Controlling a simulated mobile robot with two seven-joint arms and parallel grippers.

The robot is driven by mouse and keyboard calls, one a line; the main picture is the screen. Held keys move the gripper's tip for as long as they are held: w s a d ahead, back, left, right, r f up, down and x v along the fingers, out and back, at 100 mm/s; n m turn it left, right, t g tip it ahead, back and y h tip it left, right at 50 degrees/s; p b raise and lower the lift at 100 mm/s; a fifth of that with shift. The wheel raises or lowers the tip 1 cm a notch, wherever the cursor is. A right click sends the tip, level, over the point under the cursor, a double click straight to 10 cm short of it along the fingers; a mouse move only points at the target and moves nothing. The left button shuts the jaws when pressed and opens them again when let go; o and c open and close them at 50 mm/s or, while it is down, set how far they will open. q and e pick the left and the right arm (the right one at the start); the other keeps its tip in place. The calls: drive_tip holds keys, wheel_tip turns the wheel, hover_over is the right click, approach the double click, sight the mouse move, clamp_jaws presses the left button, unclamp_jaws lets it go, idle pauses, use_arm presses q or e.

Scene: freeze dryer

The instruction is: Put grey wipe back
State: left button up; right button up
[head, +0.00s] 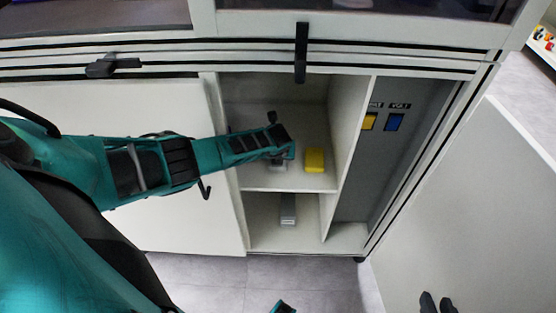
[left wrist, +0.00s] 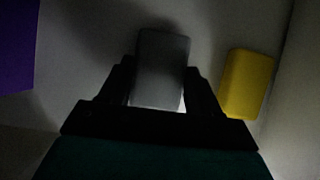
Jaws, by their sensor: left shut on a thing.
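The grey wipe (left wrist: 160,70) is between the two fingers of my left gripper (left wrist: 162,88) in the left wrist view, and the gripper is shut on it. In the head view my left arm reaches into the open cabinet, and my left gripper (head: 280,158) is over the upper shelf (head: 305,184). The arm hides most of the wipe there; whether it touches the shelf is unclear. A yellow block (head: 314,160) sits just right of the gripper, also in the left wrist view (left wrist: 248,84).
A purple thing (left wrist: 16,45) is at the left of the left wrist view. A grey object (head: 288,210) lies in the lower compartment. A divider (head: 345,130) bounds the shelf on the right. An open door (head: 480,200) stands at the right.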

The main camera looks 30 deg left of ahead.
use_arm(q)
drive_tip(key=shift+f, duration=0.15)
drive_tip(key=o, duration=0.9)
drive_tip(key=shift+o, duration=0.2)
